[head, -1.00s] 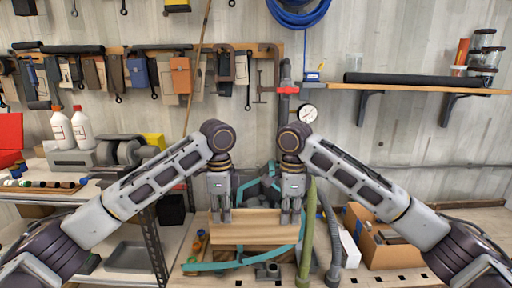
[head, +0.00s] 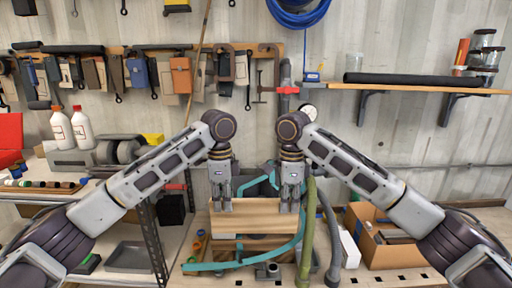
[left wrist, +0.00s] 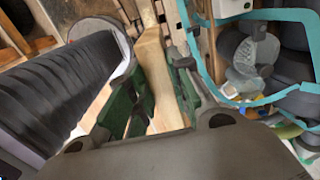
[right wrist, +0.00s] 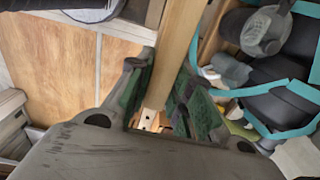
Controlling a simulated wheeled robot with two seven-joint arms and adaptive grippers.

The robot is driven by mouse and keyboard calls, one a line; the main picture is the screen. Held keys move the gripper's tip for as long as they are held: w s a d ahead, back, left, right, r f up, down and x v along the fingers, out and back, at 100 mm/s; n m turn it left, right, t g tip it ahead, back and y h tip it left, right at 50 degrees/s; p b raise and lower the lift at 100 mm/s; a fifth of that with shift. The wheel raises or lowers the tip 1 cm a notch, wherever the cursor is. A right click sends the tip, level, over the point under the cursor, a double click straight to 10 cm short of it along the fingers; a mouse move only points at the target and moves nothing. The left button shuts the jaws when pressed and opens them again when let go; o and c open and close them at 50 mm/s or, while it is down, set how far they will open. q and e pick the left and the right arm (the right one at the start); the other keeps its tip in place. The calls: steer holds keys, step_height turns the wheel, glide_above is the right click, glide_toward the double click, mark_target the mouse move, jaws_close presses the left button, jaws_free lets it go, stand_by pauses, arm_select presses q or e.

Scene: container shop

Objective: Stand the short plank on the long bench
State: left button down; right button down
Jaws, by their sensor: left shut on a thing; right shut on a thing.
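A short wooden plank (head: 257,219) hangs level between my two grippers, its broad face toward the head camera. My left gripper (head: 222,206) is shut on its left end. My right gripper (head: 290,206) is shut on its right end. The plank's edge runs between the green finger pads in the left wrist view (left wrist: 150,75) and the right wrist view (right wrist: 177,50). The pale bench top with holes (head: 400,279) lies below. Another wooden surface (head: 255,243) shows just under the plank; whether they touch, and whether it belongs to the bench, I cannot tell.
A teal strap (head: 210,266) curves around and below the plank. A green hose (head: 308,235) and a grey hose (head: 332,250) stand close to its right. A cardboard box (head: 385,250) is further right. A metal shelf frame (head: 152,240) stands left.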

arm_select(q)
steer(key=shift+s+d+r, duration=0.1)
steer(key=shift+r, duration=0.05)
arm_select(e)
steer(key=shift+s+a+r, duration=0.1)
steer(key=shift+r, duration=0.05)
